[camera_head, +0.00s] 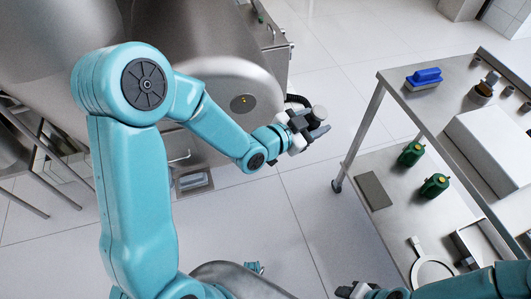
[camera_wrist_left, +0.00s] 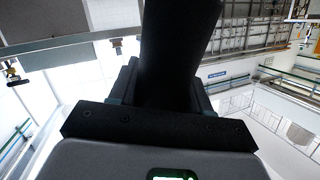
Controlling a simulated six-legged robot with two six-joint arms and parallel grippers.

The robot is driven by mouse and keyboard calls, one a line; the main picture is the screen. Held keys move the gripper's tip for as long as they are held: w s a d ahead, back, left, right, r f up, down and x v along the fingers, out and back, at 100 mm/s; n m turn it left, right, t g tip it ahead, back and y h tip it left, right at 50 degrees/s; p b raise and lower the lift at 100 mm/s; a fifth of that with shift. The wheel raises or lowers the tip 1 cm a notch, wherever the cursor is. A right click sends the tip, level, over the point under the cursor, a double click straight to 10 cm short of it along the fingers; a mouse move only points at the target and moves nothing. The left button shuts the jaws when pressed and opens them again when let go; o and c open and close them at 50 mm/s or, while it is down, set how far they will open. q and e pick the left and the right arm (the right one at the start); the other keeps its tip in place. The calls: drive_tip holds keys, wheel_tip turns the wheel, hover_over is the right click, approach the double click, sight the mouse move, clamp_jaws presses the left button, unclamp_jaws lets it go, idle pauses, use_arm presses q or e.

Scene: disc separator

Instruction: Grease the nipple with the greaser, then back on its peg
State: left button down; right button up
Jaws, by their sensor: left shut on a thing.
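My left gripper (camera_head: 307,127) is shut on the greaser, in front of the steel separator's right side. In the head view the greaser (camera_head: 319,113) shows as a pale rounded end among dark parts, partly hidden by the gripper. In the left wrist view a black part of the greaser (camera_wrist_left: 180,50) stands between the jaws and fills the upper middle. A small yellow spot in a dark oval, seemingly the nipple (camera_head: 243,100), is on the separator left of the gripper, apart from it. My right gripper (camera_head: 356,291) is at the bottom edge, its jaws unclear. I cannot make out the peg.
The steel separator (camera_head: 215,70) fills the upper left. A two-level steel cart (camera_head: 400,105) stands at right, with a blue brush (camera_head: 424,78) on top and green bottles (camera_head: 411,153) on the lower shelf. Tiled floor (camera_head: 305,190) between them is clear.

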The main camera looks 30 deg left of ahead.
use_arm(q)
drive_tip(key=m+g, duration=0.1)
drive_tip(key=m, duration=0.1)
drive_tip(key=s+f+m+g+h+b, duration=0.1)
drive_tip(key=m, duration=0.1)
drive_tip(key=f+m+g, duration=0.1)
drive_tip(key=m, duration=0.1)
drive_tip(key=shift+s+d+f+g+h, duration=0.25)
drive_tip(key=shift+d+g+h, duration=0.05)
drive_tip(key=shift+d+h, duration=0.1)
drive_tip(key=s+a+f+m+g+b, duration=0.2)
drive_tip(key=s+a+f+m, duration=0.3)
drive_tip(key=a+m, duration=0.5)
wheel_tip(320, 180, down, 2)
drive_tip(key=m+g, duration=0.1)
drive_tip(key=m, duration=0.1)
drive_tip(key=shift+s+m+y+b, duration=0.25)
drive_tip(key=shift+m+y+b, duration=0.05)
drive_tip(key=shift+b, duration=0.1)
use_arm(e)
wheel_tip(320, 180, down, 6)
drive_tip(key=shift+r, duration=0.2)
drive_tip(key=shift+r, duration=0.1)
